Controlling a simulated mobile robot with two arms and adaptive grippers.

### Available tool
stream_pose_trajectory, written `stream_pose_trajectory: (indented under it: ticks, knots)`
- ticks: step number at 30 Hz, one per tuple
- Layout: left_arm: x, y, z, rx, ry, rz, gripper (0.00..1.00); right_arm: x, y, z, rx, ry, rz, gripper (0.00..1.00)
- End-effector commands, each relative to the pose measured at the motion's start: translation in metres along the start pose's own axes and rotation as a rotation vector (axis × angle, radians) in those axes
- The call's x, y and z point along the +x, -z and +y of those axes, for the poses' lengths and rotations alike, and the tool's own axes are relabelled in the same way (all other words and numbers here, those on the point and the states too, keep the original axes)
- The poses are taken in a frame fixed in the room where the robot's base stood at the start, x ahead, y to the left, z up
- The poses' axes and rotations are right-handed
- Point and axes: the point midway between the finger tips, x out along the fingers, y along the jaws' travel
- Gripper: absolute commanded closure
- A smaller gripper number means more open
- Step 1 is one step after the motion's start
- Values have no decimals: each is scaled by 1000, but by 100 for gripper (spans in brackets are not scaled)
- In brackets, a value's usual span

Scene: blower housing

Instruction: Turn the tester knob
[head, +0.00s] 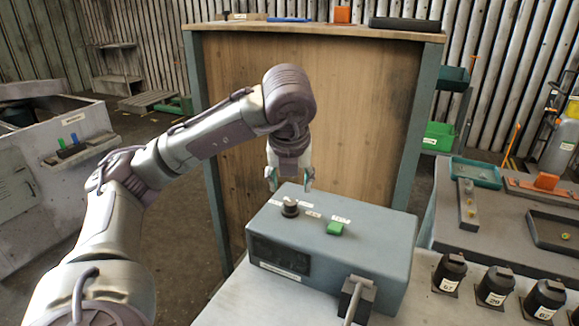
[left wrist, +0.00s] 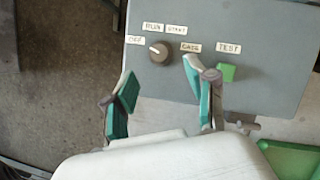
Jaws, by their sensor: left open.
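The grey tester box (head: 340,255) stands on a light bench. Its dark round tester knob (head: 290,208) sits on the top face, near a green button (head: 335,228). The left wrist view shows the knob (left wrist: 159,51) with small labels around it, including OFF, RUN and START; its white mark points up-left, roughly toward OFF. My left gripper (head: 290,183) is open and empty, at the far edge of the box, behind the knob. In the left wrist view its fingers (left wrist: 162,95) are spread, apart from the knob; one overlaps the box face near the green button (left wrist: 227,72). My right gripper is out of view.
A tall wooden-panelled bench (head: 340,100) rises behind my left gripper. A grey cabinet (head: 60,170) is at the left.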

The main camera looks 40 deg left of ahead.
Motion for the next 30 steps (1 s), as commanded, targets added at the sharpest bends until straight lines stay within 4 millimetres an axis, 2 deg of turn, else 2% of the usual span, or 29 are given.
stream_pose_trajectory:
  ticks: [6, 12, 18, 30]
  knots:
    - [-25, -1, 1, -4, 1, -4, 44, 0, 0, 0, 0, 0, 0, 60]
    - [-40, -1, 0, -2, 1, -2, 44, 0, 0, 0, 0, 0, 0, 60]
    - [-47, 0, 1, -4, -1, 0, 44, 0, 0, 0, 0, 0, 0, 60]
    - [-48, 0, 1, -3, -2, 2, 44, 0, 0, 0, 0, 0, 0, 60]
